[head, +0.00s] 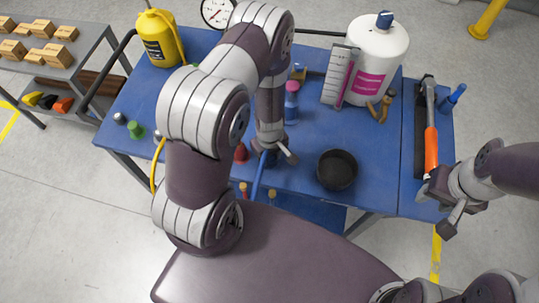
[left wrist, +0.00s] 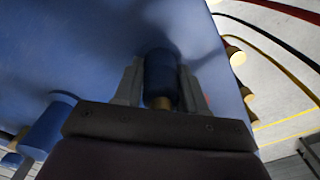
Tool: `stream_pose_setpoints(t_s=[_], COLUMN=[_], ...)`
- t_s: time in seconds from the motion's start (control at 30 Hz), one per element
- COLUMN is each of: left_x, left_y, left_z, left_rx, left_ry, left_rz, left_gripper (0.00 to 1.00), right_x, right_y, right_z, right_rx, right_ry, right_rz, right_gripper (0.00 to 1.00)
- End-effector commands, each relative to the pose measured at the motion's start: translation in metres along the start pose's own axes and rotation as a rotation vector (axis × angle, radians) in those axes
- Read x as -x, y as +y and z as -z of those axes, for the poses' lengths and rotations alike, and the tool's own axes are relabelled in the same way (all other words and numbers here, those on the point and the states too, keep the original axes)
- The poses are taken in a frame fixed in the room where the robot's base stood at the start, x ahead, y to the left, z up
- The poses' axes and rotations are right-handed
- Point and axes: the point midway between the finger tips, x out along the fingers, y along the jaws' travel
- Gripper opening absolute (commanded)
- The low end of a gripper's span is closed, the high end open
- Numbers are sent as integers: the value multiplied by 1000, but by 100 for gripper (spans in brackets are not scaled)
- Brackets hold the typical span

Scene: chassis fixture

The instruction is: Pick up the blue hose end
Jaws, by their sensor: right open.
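My left gripper (head: 272,157) points down at the front part of the blue table, its arm coming over from the left. In the left wrist view its two fingers (left wrist: 161,85) stand on either side of a blue hose end (left wrist: 161,72) with a brass-coloured tip. I cannot tell whether they press on it or leave a small gap. In the head view the blue hose (head: 258,178) runs down from beneath this gripper over the front edge; its end is mostly hidden. My right gripper (head: 447,202) is open and empty by the table's right front corner.
A black bowl (head: 337,169) stands right of my left gripper. A red part (head: 240,152) is close on its left. Brass-tipped ends (head: 243,188) show at the front edge.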

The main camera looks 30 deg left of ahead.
Motion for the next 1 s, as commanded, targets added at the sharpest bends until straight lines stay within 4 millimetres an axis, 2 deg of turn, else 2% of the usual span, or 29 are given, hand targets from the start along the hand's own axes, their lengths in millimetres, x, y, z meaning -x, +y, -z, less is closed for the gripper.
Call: stream_pose_setpoints(t_s=[0.37,0.6,0.67,0.8,1.0], left_x=[6,45,46,66,97], left_y=[0,-1,-7,-25,-49], left_z=[0,-2,-13,-43,-83], left_rx=[0,-2,-4,-6,-5], left_ry=[1,0,1,2,1], left_rz=[-1,-1,-2,-3,-2], left_gripper=[0,0,0,0,0], right_x=[2,11,-2,-14,-16], right_y=[0,0,0,0,0], right_z=[0,1,0,-2,-2], right_rx=[0,0,0,0,0], right_ry=[0,1,1,-1,0], right_rz=[0,0,0,0,0], right_gripper=[43,43,43,43,43])
